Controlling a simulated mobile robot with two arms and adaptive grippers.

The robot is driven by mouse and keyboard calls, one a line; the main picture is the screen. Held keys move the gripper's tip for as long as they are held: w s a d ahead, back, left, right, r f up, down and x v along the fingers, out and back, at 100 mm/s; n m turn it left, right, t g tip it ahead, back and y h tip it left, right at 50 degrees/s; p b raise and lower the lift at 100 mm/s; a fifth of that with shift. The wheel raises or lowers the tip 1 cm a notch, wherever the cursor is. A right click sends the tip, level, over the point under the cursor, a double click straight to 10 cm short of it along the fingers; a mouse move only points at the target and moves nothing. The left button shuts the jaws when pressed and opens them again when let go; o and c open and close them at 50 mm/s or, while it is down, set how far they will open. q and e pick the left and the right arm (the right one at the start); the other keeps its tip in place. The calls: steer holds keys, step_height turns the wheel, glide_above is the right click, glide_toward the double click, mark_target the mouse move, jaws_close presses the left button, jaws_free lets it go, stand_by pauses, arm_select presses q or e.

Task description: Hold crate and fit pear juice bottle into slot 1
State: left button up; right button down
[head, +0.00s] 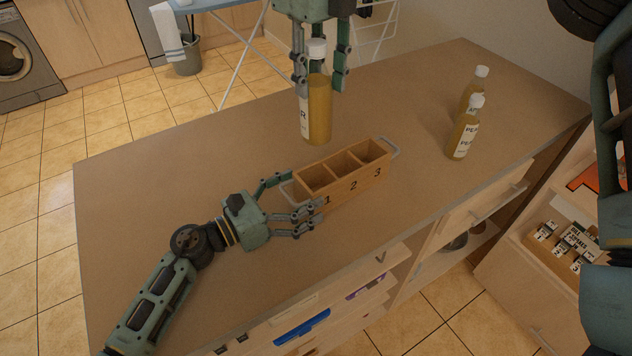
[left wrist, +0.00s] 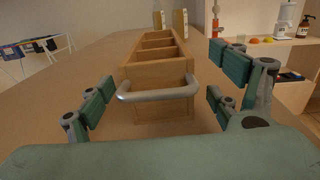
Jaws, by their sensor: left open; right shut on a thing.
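The wooden crate (head: 345,176) stands on the counter, with three empty slots marked 1, 2 and 3 and a metal handle at each end. My left gripper (head: 292,202) is open around the slot 1 end. In the left wrist view its fingers stand apart on both sides of the crate's near handle (left wrist: 158,95). My right gripper (head: 322,78) is shut on a pear juice bottle (head: 318,112), held upright above the counter, behind and slightly left of the crate. The bottle's label is partly turned away.
Two more juice bottles (head: 464,137) stand on the counter to the right of the crate; the front label begins "PEA". Open shelves (head: 370,290) lie below the counter's front edge.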

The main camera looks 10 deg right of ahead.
mark_target(329, 177)
arm_select(q)
steer(key=x, duration=0.4)
steer(key=shift+w+f, duration=0.1)
steer(key=shift+w, duration=0.05)
arm_select(e)
steer(key=shift+w+d+f, duration=0.1)
steer(key=shift+w+d, duration=0.1)
steer(key=shift+w, duration=0.05)
arm_select(q)
steer(key=shift+w+d, duration=0.1)
steer(key=shift+d, duration=0.2)
arm_select(e)
steer(key=shift+s+a, duration=0.1)
steer(key=shift+s, duration=0.05)
arm_select(q)
steer(key=c, duration=1.6)
arm_select(e)
steer(key=shift+n, duration=0.3)
steer(key=shift+f, duration=4.75)
